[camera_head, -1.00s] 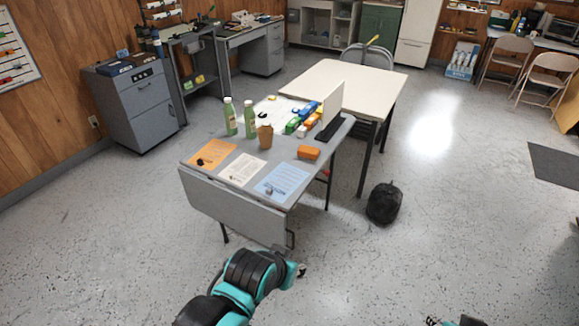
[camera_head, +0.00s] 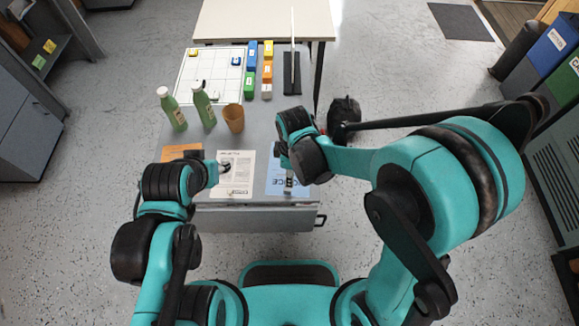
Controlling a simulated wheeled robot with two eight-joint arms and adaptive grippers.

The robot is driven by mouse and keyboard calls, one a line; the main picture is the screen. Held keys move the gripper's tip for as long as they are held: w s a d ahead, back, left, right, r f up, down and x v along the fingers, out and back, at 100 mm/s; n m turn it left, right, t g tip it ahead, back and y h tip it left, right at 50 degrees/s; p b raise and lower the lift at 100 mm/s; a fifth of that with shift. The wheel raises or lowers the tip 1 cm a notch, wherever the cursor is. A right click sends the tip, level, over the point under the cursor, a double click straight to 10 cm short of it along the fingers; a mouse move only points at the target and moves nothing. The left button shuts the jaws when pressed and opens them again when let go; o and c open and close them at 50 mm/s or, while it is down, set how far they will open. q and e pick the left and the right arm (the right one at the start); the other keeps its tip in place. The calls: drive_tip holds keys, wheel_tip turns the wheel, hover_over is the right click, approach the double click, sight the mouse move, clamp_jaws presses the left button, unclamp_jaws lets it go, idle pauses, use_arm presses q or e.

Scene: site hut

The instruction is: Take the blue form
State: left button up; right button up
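An orange form (camera_head: 180,152) is partly hidden by my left arm.
Two green bottles (camera_head: 173,110) (camera_head: 203,105) and a brown cup (camera_head: 234,119) stand behind the forms. A gridded board (camera_head: 207,85), coloured blocks (camera_head: 251,70) and an upright panel in a black base (camera_head: 292,75) are farther back. A black bag (camera_head: 344,112) lies right of the table.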

sight(287, 189)
drive_tip(key=shift+a+f+n, duration=0.3)
drive_tip(key=shift+a+f, duration=0.05)
drive_tip(key=shift+a, duration=0.25)
drive_tip(key=shift+a+f, duration=0.15)
drive_tip(key=shift+f, duration=0.25)
wheel_tip(287, 189, down, 2)
drive_tip(key=shift+s+b, duration=0.15)
drive_tip(key=shift+b, duration=0.35)
wheel_tip(287, 189, down, 6)
drive_tip(key=b, duration=0.2)
drive_tip(key=shift+s+r+b, duration=0.1)
drive_tip(key=shift+r+b, duration=0.1)
drive_tip(key=shift+b, duration=0.2)
drive_tip(key=shift+r, duration=0.1)
clamp_jaws()
